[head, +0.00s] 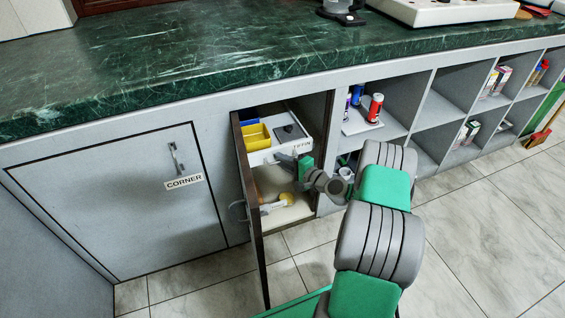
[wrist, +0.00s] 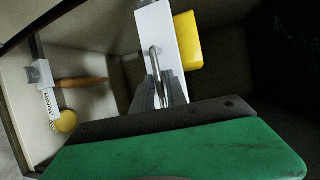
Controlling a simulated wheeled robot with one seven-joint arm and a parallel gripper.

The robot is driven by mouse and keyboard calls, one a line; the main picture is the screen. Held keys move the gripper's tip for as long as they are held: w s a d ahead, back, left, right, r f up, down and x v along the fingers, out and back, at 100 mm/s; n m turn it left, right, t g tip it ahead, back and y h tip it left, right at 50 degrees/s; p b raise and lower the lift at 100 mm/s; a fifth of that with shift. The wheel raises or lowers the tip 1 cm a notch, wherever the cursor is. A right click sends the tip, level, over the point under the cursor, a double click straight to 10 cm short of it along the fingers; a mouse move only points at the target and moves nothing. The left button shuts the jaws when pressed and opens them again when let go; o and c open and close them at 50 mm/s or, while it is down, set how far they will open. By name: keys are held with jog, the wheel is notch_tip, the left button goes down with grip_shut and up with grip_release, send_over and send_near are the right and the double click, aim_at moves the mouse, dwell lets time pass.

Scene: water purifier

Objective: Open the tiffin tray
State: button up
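The tiffin tray (head: 259,158) is a white drawer-like tray in the upper part of an open cabinet, with lettering on its front that is partly hidden by my arm. It holds yellow and blue boxes and a dark item. In the wrist view, its white front (wrist: 166,22) bears a thin metal handle (wrist: 153,60). My gripper (wrist: 161,84) is at this front, with its two grey fingers close together on either side of the handle's lower part. Whether they press on it cannot be told. My gripper also shows in the head view (head: 282,163), at the tray's front.
The cabinet door (head: 252,205) stands open to the left of my gripper. Below the tray lies a hammer-like tool (wrist: 75,83) and a yellow round item (wrist: 66,121). Open shelves (head: 440,110) line the right, under a green marble counter (head: 200,50). A closed "CORNER" door (head: 120,215) is left.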

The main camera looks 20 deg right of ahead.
grip_shut()
dwell(1.4)
